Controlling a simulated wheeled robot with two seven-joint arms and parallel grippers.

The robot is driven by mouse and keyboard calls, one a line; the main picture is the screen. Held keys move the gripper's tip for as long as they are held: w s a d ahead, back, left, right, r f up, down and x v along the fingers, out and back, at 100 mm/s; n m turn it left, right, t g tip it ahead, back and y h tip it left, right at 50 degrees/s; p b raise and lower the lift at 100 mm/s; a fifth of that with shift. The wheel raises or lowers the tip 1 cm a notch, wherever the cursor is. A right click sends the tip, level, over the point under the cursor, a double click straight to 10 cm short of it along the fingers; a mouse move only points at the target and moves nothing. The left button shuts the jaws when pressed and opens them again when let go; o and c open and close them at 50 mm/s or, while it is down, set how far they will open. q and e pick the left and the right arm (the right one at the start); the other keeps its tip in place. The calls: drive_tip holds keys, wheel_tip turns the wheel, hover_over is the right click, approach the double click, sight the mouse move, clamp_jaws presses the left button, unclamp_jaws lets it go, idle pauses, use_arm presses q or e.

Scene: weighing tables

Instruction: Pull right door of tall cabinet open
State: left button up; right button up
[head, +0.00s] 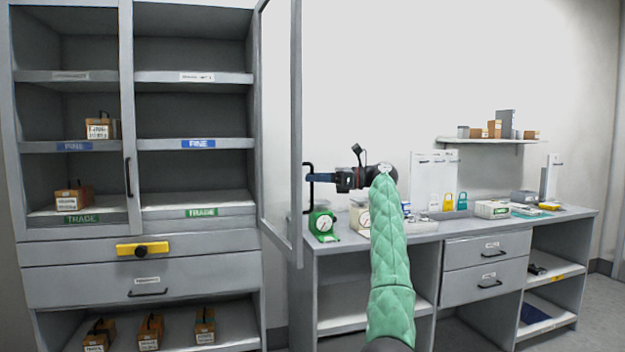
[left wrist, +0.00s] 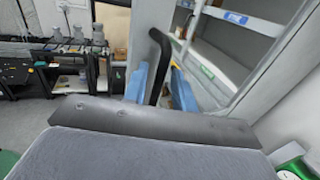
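The tall cabinet (head: 140,272) stands on the left in the head view. Its right door (head: 279,130) is swung wide open, jutting out toward me, so the right-hand shelves are exposed. The left door (head: 131,120) is closed. The right door's black bar handle (head: 307,200) shows at the door's outer edge. My left gripper (head: 318,178) is at this handle, its arm in a green quilted sleeve. In the left wrist view the handle (left wrist: 160,68) passes between the blue fingers, which appear closed on it. My right gripper is out of view.
A grey workbench (head: 428,234) stands right of the open door, carrying a green dial scale (head: 323,224) close to the handle and several small items. A wall shelf (head: 490,140) is above. A yellow latch plate (head: 142,249) with a black knob is below the cabinet doors.

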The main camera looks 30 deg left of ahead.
use_arm(q)
drive_tip(key=v, duration=0.6)
drive_tip(key=shift+w+d, duration=0.2)
drive_tip(key=shift+d, duration=0.1)
